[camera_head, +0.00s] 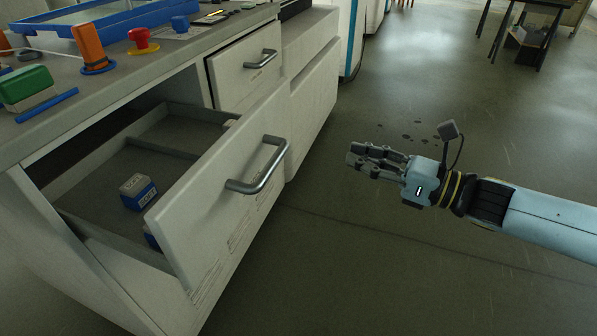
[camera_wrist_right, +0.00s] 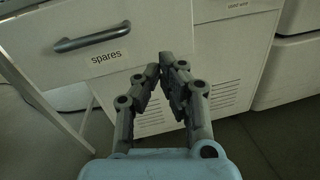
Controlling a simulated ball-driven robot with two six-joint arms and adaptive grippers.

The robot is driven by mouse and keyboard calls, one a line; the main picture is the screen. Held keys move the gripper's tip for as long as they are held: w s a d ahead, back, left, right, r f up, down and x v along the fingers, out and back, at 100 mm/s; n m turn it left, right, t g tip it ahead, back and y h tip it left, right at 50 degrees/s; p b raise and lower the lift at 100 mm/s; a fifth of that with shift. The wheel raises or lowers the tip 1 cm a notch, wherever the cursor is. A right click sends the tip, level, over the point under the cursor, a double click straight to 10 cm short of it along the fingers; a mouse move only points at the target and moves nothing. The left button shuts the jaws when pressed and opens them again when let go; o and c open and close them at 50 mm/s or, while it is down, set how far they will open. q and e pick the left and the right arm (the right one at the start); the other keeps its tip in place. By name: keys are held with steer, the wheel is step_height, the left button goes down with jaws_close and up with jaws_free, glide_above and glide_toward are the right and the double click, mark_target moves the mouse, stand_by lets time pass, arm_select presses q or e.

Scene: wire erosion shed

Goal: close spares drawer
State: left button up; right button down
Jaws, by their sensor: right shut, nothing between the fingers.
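The spares drawer (camera_head: 215,205) stands pulled out from the white cabinet in the head view. Its bar handle (camera_head: 262,168) is on the front panel. Inside are a small white and blue box (camera_head: 138,192) and part of another blue one near the front. In the right wrist view the drawer front bears a "spares" label (camera_wrist_right: 106,58) under its handle (camera_wrist_right: 92,38). My right gripper (camera_head: 352,160) is shut and empty, over the floor to the right of the drawer, apart from the handle. It also shows in the wrist view (camera_wrist_right: 163,62). My left gripper is not in view.
The worktop (camera_head: 130,75) above holds an orange block (camera_head: 90,45), a red knob (camera_head: 141,38), a green block (camera_head: 26,86) and a blue-rimmed tray. A shut drawer (camera_head: 240,75) sits beyond the open one. The floor (camera_head: 370,250) around my right arm is clear.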

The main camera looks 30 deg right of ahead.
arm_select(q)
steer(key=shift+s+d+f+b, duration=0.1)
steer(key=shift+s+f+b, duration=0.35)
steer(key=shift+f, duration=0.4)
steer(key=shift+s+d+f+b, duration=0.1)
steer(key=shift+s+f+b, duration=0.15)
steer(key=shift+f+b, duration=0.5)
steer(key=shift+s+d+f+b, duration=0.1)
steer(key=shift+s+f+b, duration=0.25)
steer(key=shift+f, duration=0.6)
arm_select(e)
steer(key=shift+w+a+r+n+g+y, duration=0.1)
steer(key=shift+w+a+n+g+y, duration=0.35)
steer(key=shift+w+a, duration=1.2)
steer(key=shift+w+a+f+n+g+y, duration=0.1)
steer(key=shift+w+a+n+y, duration=0.4)
steer(key=shift+w+a, duration=1.15)
steer(key=shift+w+a+r+n+g+y, duration=0.2)
steer(key=shift+w+a+n, duration=0.55)
steer(key=shift+w+a, duration=0.9)
steer(key=shift+w+d+f, duration=0.1)
steer(key=shift+w+d, duration=0.05)
steer(key=shift+d, duration=0.05)
